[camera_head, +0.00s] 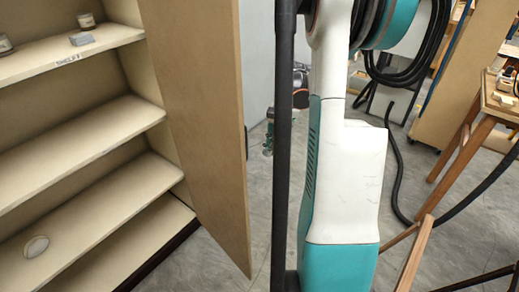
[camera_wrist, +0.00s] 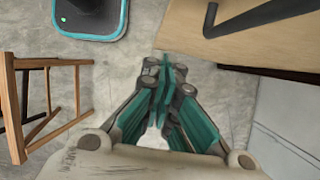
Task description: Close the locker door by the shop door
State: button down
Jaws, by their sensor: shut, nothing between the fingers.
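The locker (camera_head: 85,125) stands at the left in the head view, with its shelves exposed. Its brown door (camera_head: 200,110) is swung open, seen at a steep angle, with its free edge toward me. In the wrist view a wooden panel (camera_wrist: 255,45) with a dark bar handle (camera_wrist: 260,17) fills the upper right; it looks like this door, but I cannot be sure. My gripper (camera_wrist: 165,72) is shut and empty, with its fingertips a little left of the panel, apparently apart from it. The gripper is not visible in the head view, where my arm covers the middle.
A roll of tape (camera_head: 36,246) lies on a lower shelf, and small items sit on the upper shelf. A wooden stool (camera_wrist: 35,95) stands left of my gripper. A wooden bench (camera_head: 465,140) and black hoses (camera_head: 398,160) are at the right. Grey floor is open between.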

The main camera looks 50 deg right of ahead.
jog(key=a+f+b, duration=0.3)
jog(key=a+f, duration=0.4)
jog(key=shift+w+f, duration=0.2)
jog(key=shift+w, duration=0.2)
